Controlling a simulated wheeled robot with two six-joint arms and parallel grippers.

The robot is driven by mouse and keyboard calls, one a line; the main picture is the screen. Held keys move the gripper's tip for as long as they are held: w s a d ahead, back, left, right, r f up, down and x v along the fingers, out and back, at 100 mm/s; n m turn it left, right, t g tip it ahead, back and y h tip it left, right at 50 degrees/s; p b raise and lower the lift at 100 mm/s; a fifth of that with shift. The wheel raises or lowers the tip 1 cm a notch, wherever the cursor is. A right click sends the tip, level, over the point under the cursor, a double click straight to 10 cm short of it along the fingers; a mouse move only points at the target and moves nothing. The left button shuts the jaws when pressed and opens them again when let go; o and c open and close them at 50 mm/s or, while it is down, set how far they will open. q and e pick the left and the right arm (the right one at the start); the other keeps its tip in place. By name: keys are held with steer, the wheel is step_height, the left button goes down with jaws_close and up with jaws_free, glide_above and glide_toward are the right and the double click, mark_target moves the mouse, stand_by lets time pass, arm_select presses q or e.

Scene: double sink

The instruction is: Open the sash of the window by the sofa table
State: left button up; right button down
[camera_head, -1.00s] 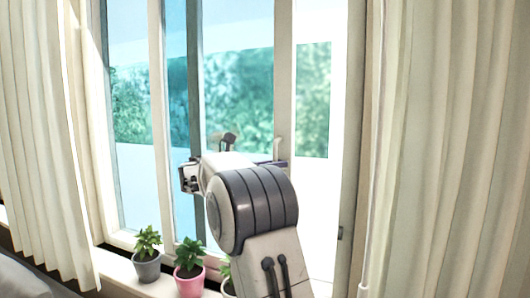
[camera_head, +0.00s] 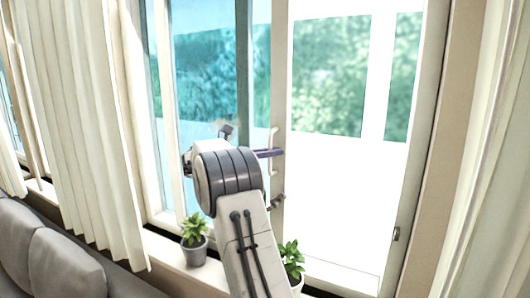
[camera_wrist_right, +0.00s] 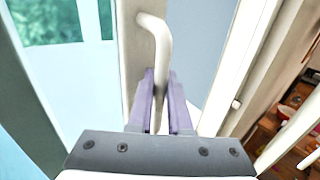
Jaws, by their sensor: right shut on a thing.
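The window sash (camera_head: 279,75) is a white-framed sliding pane. It stands slid to the left, with a wide open gap between it and the right jamb. Its pale upright handle (camera_head: 273,134) is on the sash's right stile. My right gripper (camera_head: 270,153) is at this handle, its purple fingers reaching it from the left. In the right wrist view the fingers (camera_wrist_right: 161,85) are shut around the bent handle (camera_wrist_right: 155,38), one on each side. My right forearm hides the lower part of the sash. My left gripper is out of view.
Potted plants stand on the sill: a grey pot (camera_head: 194,250) left of my arm and another pot (camera_head: 293,272) just right of it. Curtains hang at the left (camera_head: 75,110) and right (camera_head: 495,190). A grey sofa (camera_head: 45,245) is at lower left.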

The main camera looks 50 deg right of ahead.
steer(key=shift+w+a+f, duration=0.1)
steer(key=shift+w+a, duration=0.15)
steer(key=shift+w, duration=0.3)
steer(key=c, duration=0.9)
jaws_free()
steer(key=shift+w+a, duration=0.1)
steer(key=shift+a, duration=0.05)
steer(key=shift+o, duration=0.3)
steer(key=shift+a, duration=0.15)
arm_select(q)
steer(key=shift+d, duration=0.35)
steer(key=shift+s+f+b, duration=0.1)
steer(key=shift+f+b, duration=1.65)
steer(key=shift+b, duration=0.05)
arm_select(e)
steer(key=v, duration=1)
steer(key=shift+a, duration=0.3)
steer(key=shift+t, duration=0.3)
